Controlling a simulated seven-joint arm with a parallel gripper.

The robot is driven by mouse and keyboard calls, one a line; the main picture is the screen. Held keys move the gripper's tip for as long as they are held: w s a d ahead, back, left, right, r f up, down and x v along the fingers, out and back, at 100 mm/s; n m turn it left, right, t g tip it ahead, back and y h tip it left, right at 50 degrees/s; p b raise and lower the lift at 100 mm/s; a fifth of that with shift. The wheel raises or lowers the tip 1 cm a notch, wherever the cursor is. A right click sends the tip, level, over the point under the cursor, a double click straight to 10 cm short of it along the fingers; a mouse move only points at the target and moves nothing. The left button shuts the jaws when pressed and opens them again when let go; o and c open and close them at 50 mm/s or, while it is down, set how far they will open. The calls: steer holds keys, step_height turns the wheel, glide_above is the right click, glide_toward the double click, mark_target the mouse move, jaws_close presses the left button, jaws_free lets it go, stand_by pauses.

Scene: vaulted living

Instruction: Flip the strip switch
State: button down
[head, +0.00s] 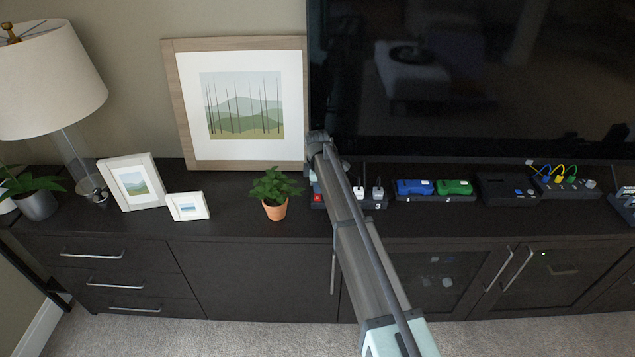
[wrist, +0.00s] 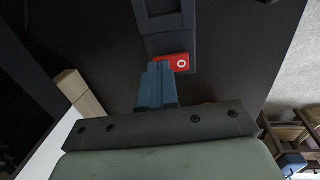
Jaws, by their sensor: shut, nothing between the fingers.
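The dark power strip (head: 376,204) lies on the cabinet top below the television, partly hidden behind my arm in the head view. Its red switch (head: 317,198) is at the strip's left end. In the wrist view the red switch (wrist: 181,63) shows a white ring mark, and the dark strip body (wrist: 167,22) extends upward from it. My gripper (wrist: 158,68) has its blue fingers closed together and empty. The fingertips overlap the left part of the switch in that view; I cannot tell whether they touch it. The switch's tilt is unclear.
White plugs (head: 358,191) stand in the strip. A potted plant (head: 274,192) is close on the left. Blue (head: 414,187) and green (head: 454,187) devices lie to the right. The television (head: 480,80) stands behind. The cabinet's front strip is mostly clear.

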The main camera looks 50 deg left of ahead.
mark_target(318, 198)
steer(key=shift+f, duration=0.1)
stand_by(0.3)
steer(key=shift+w+a+f+g+h, duration=0.3)
steer(key=shift+a+f+g+h, duration=0.05)
steer(key=shift+f+g+h, duration=0.15)
steer(key=shift+f, duration=0.1)
steer(key=shift+d, duration=0.15)
steer(key=shift+s+d, duration=0.55)
step_height(318, 198, up, 14)
steer(key=w+a, duration=0.2)
steer(key=s+d+r+t+y, duration=0.1)
steer(key=s+d, duration=0.2)
steer(key=f, duration=0.4)
steer(key=w+a+f, duration=0.1)
steer(key=f, duration=0.8)
steer(key=shift+w+a+f, duration=0.25)
steer(key=shift+a+f, duration=0.1)
steer(key=shift+a, duration=0.05)
